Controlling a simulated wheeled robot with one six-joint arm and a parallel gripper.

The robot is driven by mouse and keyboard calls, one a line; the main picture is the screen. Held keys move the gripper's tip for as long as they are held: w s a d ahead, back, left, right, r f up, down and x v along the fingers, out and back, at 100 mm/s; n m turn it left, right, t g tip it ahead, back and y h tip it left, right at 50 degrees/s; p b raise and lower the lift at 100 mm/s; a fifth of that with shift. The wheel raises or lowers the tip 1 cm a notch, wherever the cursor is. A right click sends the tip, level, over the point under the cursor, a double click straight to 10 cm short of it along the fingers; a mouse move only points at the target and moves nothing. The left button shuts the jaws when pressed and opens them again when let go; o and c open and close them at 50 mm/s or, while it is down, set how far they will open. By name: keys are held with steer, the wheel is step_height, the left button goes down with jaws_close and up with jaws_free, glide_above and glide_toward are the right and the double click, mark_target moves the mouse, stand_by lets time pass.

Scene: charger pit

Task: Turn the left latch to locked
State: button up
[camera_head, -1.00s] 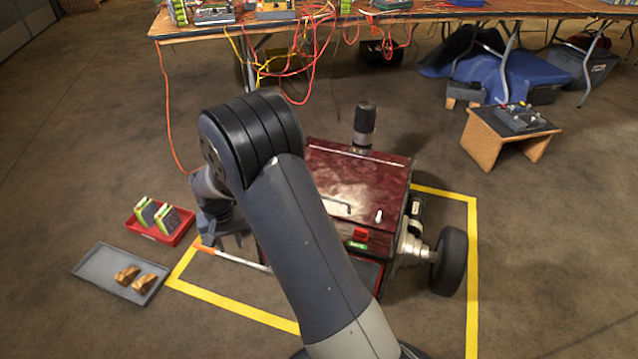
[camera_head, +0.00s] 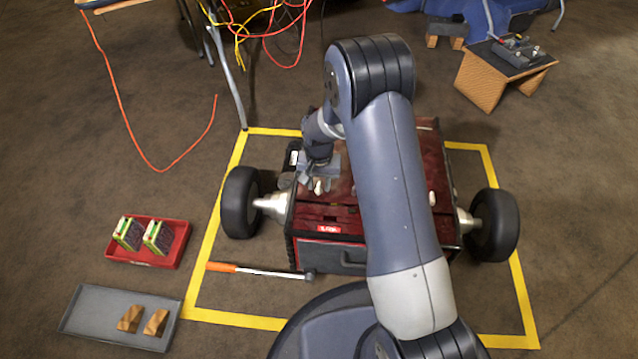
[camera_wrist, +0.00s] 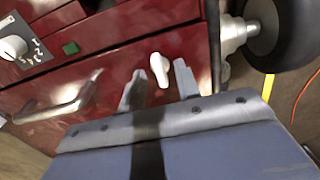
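The left latch is a small white knob (camera_head: 318,186) on the top of the dark red wheeled machine (camera_head: 328,213), near its left side. In the wrist view the latch (camera_wrist: 159,69) is between and slightly beyond my two fingertips, its long side nearly in line with the fingers. My gripper (camera_wrist: 158,73) is open, with a gap visible on both sides of the latch; whether it touches cannot be told. In the head view my gripper (camera_head: 318,178) is over the left part of the lid. The right latch (camera_head: 432,198) is beside my forearm.
The wrist view shows a metal handle (camera_wrist: 62,101), a white dial (camera_wrist: 14,46) and a green square (camera_wrist: 70,47). An orange-handled bar (camera_head: 255,270) is in front of the machine. A red tray (camera_head: 148,257) and grey tray (camera_head: 90,313) lie on the floor left.

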jaws_close()
stand_by(0.3)
steer(key=shift+s+n, duration=0.1)
steer(key=shift+n, duration=0.3)
steer(key=n+p, duration=0.1)
steer(key=n, duration=0.2)
steer(key=shift+n+p, duration=0.35)
steer(key=shift+n, duration=0.05)
steer(key=n, duration=0.4)
steer(key=shift+p, duration=0.35)
steer(key=n, duration=0.9)
steer(key=shift+n, duration=0.3)
